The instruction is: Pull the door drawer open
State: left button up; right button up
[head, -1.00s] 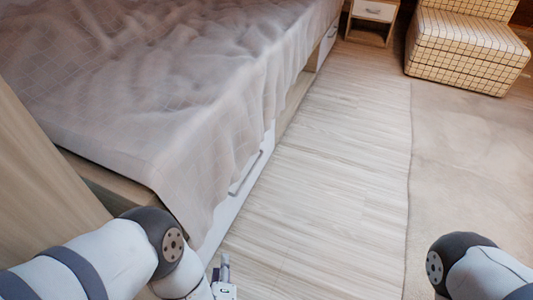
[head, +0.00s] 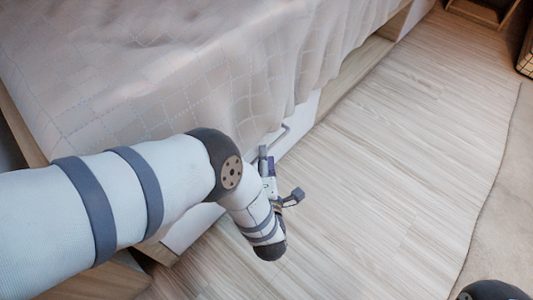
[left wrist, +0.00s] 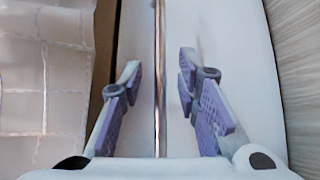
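The white drawer front (head: 192,228) is low in the side of the bed, partly hidden by my left arm and the hanging blanket. Its thin metal handle (head: 285,132) shows just beyond my left gripper (head: 281,174). In the left wrist view the handle bar (left wrist: 160,40) runs lengthwise between the spread fingers of my left gripper (left wrist: 160,76), with the white drawer front (left wrist: 228,50) behind it. The fingers are apart, with a gap on each side of the bar. My right gripper is out of view; only part of my right arm shows at the bottom right.
The pale checked blanket (head: 200,75) drapes over the bed side and hangs close to the handle. The wooden floor (head: 390,170) right of the bed is clear. A rug (head: 510,200) lies at the right edge. A wooden nightstand (head: 480,12) stands at the far top right.

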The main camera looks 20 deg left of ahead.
pick_arm(q)
jog(key=shift+b+x, duration=0.35)
jog(key=shift+x, duration=1)
grip_shut()
